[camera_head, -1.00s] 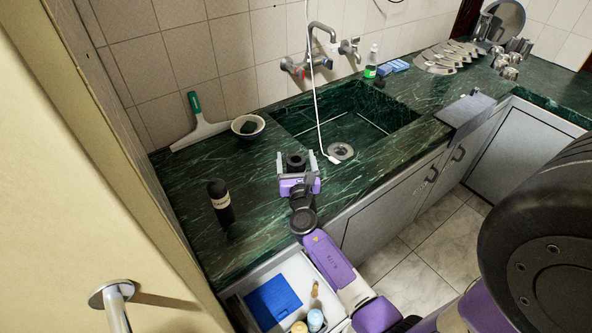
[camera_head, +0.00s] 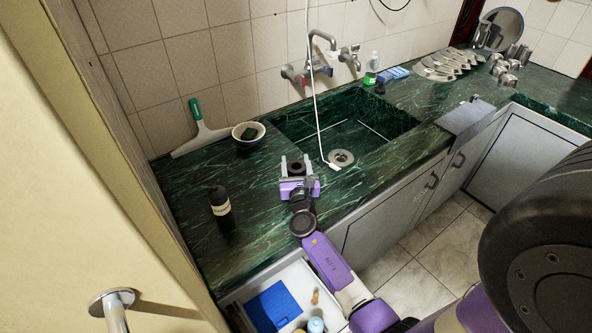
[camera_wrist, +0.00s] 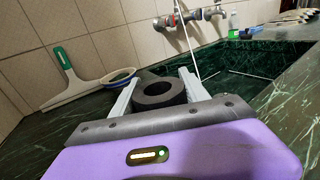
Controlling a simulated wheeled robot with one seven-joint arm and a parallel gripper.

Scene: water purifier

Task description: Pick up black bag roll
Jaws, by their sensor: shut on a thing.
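The black bag roll (camera_wrist: 158,93) is a dark ring-shaped roll with an open hole, held between the two light fingers of my gripper (camera_wrist: 160,88) in the wrist view. The roll also shows in the head view (camera_head: 296,167) at the tip of my purple gripper (camera_head: 296,170), by the front left corner of the sink. My gripper is shut on the roll. I cannot tell whether the roll's underside touches the counter.
A black bottle (camera_head: 220,203) stands on the green counter (camera_head: 190,180) to the left. A bowl (camera_head: 248,132) and a squeegee (camera_head: 200,130) are behind. The sink (camera_head: 345,130) with a white hose is close on the right. An open drawer (camera_head: 262,290) is below.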

